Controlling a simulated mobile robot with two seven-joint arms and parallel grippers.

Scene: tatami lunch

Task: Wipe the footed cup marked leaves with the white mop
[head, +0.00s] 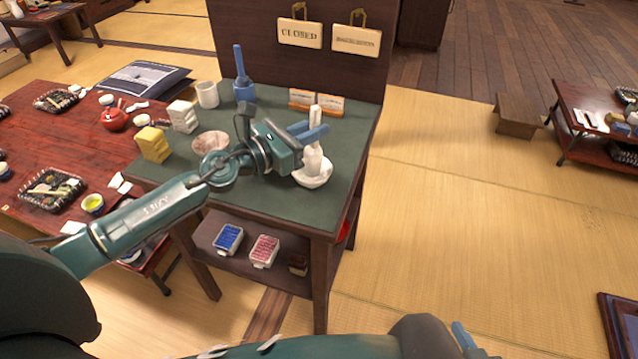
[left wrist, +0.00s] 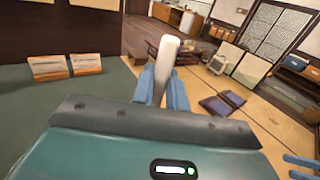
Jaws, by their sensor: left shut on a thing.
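My left gripper (head: 310,133) is shut on the white mop (head: 314,113), which it holds upright. The mop's handle also shows between the fingers in the left wrist view (left wrist: 167,55). The mop's white lower part (head: 313,160) is at a white bowl-like vessel (head: 317,181) near the right edge of the green-topped stand. I cannot tell whether they touch. I see no leaf marks on this vessel, and its foot is not clear. A pale pinkish bowl (head: 211,144) and a whitish cup (head: 207,94) stand further left. My right gripper (head: 468,341) is low at the bottom right, its blue fingers apart and empty.
The green-topped stand (head: 262,205) also holds a blue mop in a holder (head: 243,82), yellow sponges (head: 153,145), white blocks (head: 183,116) and small cards (head: 300,99). Sponge packs (head: 229,239) lie on its shelf. A red table (head: 95,150) is left.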

